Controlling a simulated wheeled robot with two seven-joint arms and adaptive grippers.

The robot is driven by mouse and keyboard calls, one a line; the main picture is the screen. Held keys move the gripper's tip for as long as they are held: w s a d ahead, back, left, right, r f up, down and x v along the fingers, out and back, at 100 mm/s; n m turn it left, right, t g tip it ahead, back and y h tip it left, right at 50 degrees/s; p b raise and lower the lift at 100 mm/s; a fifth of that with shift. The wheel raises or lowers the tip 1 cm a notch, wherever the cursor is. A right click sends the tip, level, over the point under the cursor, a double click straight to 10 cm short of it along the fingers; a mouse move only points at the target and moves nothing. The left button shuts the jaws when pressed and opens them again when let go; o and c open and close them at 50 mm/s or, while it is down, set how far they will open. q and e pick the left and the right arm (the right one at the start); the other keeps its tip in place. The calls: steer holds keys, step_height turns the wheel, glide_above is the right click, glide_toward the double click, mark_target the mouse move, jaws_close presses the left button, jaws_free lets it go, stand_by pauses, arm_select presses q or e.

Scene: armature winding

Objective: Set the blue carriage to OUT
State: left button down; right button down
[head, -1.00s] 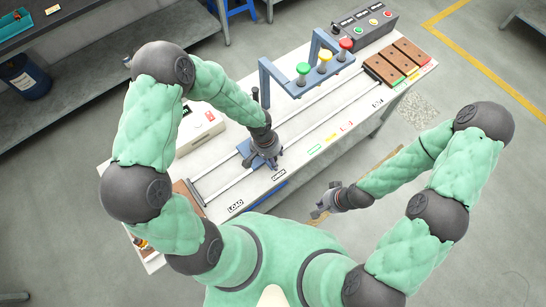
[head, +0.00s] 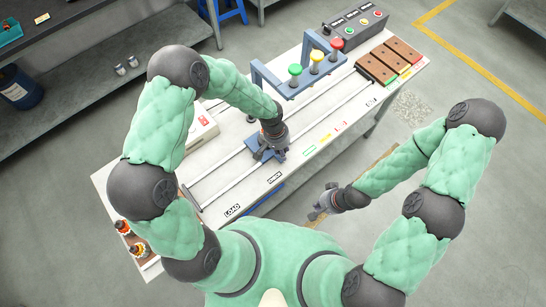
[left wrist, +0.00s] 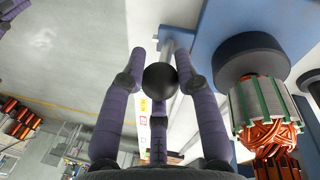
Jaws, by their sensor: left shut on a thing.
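My left gripper (head: 266,153) is shut on the carriage's black ball knob, and this knob (left wrist: 160,79) shows between the fingers in the left wrist view. Beside it the blue plate (left wrist: 210,22) bears an armature (left wrist: 265,110) with copper windings. The small label (head: 371,102) near the rails' right end is too small to read. My right gripper (head: 318,201) appears open and empty, off the bench's front edge.
Brown blocks (head: 391,61) stand at the rails' right end. A control box (head: 355,24) is behind. A white box (head: 203,125) stands behind the rails at left.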

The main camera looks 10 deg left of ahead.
arm_select(q)
steer(key=shift+w+d+r, duration=0.1)
steer(key=shift+w+d, duration=0.4)
steer(key=shift+w, duration=0.25)
steer(key=shift+w+d, duration=0.45)
steer(key=shift+w, duration=0.25)
steer(key=c, duration=0.9)
jaws_free()
steer(key=shift+s, duration=0.1)
step_height(320, 180, up, 12)
steer(key=a, duration=0.2)
steer(key=shift+a, duration=0.2)
